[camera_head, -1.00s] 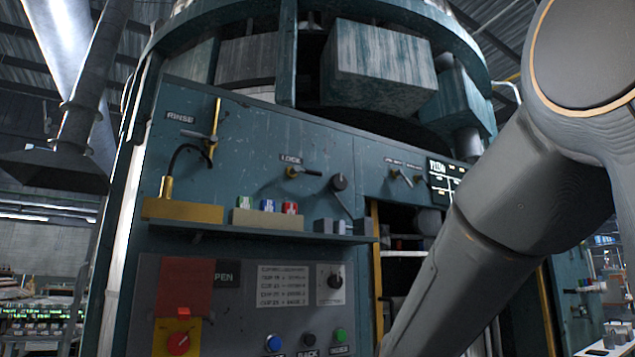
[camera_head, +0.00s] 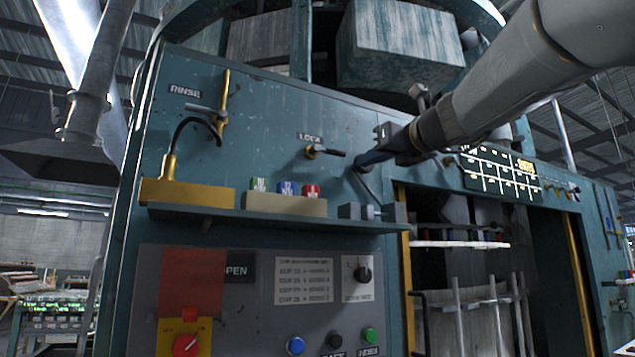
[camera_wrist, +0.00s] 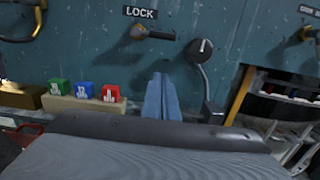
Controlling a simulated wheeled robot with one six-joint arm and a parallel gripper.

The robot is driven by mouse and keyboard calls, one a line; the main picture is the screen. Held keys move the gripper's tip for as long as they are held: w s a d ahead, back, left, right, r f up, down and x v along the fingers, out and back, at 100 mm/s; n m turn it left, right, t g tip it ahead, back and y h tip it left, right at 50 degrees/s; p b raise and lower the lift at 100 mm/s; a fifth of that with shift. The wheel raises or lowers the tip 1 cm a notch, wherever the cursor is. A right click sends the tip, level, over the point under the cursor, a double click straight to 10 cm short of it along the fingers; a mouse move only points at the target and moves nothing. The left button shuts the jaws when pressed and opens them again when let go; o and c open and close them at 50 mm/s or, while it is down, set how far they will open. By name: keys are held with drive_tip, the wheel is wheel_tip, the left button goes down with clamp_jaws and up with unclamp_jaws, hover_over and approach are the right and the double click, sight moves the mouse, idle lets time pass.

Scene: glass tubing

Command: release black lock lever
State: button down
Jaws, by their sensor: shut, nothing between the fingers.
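The black lock lever (camera_head: 331,153) sits on a brass mount below the LOCK label on the teal panel, and it points to the right.
A shelf (camera_head: 280,222) below carries a block with green, blue and red cubes. A rinse handle (camera_head: 223,110) is at left. An open bay with tubing (camera_head: 465,280) is at lower right.

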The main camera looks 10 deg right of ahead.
drive_tip(key=shift+w, duration=0.15)
drive_tip(key=p, duration=0.3)
approach(343, 156)
drive_tip(key=w+a+f, duration=0.2)
drive_tip(key=w+f, duration=0.1)
drive_tip(key=w+a+f, duration=0.1)
drive_tip(key=w+f, duration=0.1)
drive_tip(key=shift+w+a, duration=0.15)
drive_tip(key=shift+a, duration=0.2)
drive_tip(key=shift+w+a+r+p, duration=0.15)
drive_tip(key=shift+r+p, duration=0.4)
drive_tip(key=shift+r, duration=0.4)
drive_tip(key=shift+w+d+r+p, duration=0.15)
drive_tip(key=shift+r+p, duration=0.35)
drive_tip(key=shift+r, duration=0.5)
drive_tip(key=shift+a, duration=0.1)
drive_tip(key=shift+a, duration=0.1)
